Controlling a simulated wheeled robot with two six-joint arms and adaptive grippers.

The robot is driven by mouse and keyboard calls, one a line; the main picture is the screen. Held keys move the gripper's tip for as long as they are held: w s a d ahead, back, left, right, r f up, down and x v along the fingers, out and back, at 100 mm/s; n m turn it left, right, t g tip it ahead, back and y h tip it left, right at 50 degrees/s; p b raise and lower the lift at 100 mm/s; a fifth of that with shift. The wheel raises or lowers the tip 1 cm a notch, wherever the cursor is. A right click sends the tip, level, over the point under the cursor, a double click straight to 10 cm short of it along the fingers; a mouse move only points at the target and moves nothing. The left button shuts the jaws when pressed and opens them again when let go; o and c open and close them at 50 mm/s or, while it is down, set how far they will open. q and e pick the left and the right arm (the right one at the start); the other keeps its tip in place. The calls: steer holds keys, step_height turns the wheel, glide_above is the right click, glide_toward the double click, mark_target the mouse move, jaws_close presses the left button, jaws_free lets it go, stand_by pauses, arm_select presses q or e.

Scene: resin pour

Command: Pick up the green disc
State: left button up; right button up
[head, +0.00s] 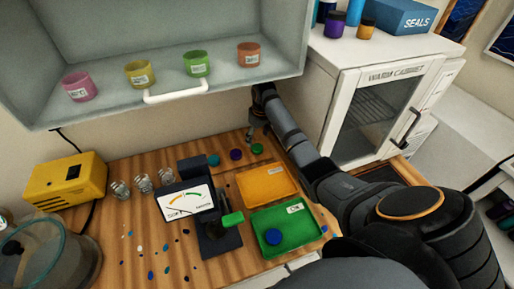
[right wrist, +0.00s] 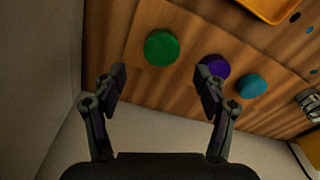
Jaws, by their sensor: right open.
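The green disc (head: 257,149) lies on the wooden bench at the back, below the wall shelf. It also shows in the right wrist view (right wrist: 161,48), ahead of and between the fingers. My right gripper (head: 254,130) hangs above the bench just behind the disc, seen from the head. In the right wrist view its two fingers (right wrist: 160,88) are wide apart with nothing between the tips. A purple disc (right wrist: 214,67) lies beside the green one, partly behind a fingertip, and a teal disc (right wrist: 252,85) lies beyond it. My left gripper is not in view.
An orange tray (head: 266,184) and a green tray (head: 290,229) holding a blue disc (head: 273,236) stand in front. A meter (head: 186,203) stands left of them. The warm cabinet (head: 381,105) stands right of my arm. The shelf (head: 180,59) with jars overhangs the back.

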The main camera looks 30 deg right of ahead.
mark_target(257, 147)
step_height(257, 147, down, 4)
steer(key=shift+s+a+f+p, duration=0.1)
steer(key=shift+a+p, duration=0.05)
steer(key=shift+p, duration=0.45)
steer(key=shift+f, duration=0.35)
steer(key=shift+c, duration=0.5)
steer(key=c, duration=1.1)
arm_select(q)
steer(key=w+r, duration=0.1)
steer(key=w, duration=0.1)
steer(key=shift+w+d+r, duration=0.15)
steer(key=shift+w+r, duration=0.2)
